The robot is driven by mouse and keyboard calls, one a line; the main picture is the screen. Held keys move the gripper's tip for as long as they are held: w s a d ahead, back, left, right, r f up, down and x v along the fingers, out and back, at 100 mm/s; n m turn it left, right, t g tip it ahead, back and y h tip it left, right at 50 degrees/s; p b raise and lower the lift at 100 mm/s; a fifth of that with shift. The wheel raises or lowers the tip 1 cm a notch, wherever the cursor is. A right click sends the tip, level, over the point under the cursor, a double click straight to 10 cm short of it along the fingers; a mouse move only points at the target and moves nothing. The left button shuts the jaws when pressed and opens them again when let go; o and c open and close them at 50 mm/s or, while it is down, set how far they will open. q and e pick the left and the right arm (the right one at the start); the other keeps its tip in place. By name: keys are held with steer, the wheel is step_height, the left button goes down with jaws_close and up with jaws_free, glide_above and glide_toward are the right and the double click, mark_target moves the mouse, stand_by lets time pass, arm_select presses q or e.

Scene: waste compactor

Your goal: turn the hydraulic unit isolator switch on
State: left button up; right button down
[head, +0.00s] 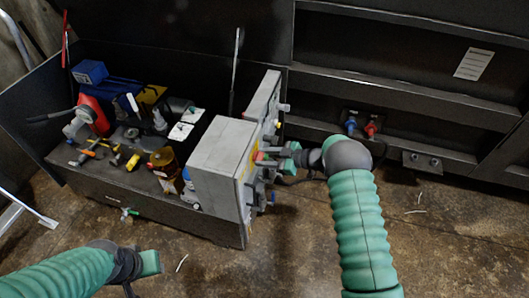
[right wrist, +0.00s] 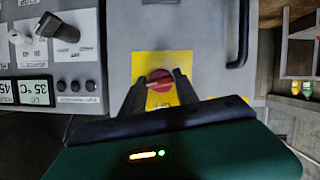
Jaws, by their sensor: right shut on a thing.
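The isolator switch is a red round knob (right wrist: 160,80) on a yellow plate (right wrist: 148,64), on the front of a grey box. In the head view its red edge (head: 259,156) shows on the side of the grey box (head: 215,160). My right gripper (head: 272,158) reaches the box from the right. In the right wrist view its two dark fingers (right wrist: 158,88) are on either side of the knob, shut on it. My left gripper (head: 148,262) is low at the left, away from the box; its jaws are too unclear to judge.
A second grey panel (right wrist: 50,45) with a black knob and displays is beside the switch box. A black handle (right wrist: 240,35) is on the other side. The open bay (head: 130,130) holds hydraulic parts. Bare floor (head: 290,255) lies between my arms.

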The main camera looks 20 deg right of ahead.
steer(key=shift+f+m+g+y+p, duration=0.15)
steer(key=shift+m+g+y+p, duration=0.2)
steer(key=shift+m+g, duration=0.35)
steer(key=c, duration=0.9)
jaws_free()
steer(key=shift+d, duration=0.1)
steer(key=p+v, duration=0.1)
steer(key=v, duration=1.5)
steer(key=shift+s+d, duration=0.25)
steer(key=shift+d, duration=0.05)
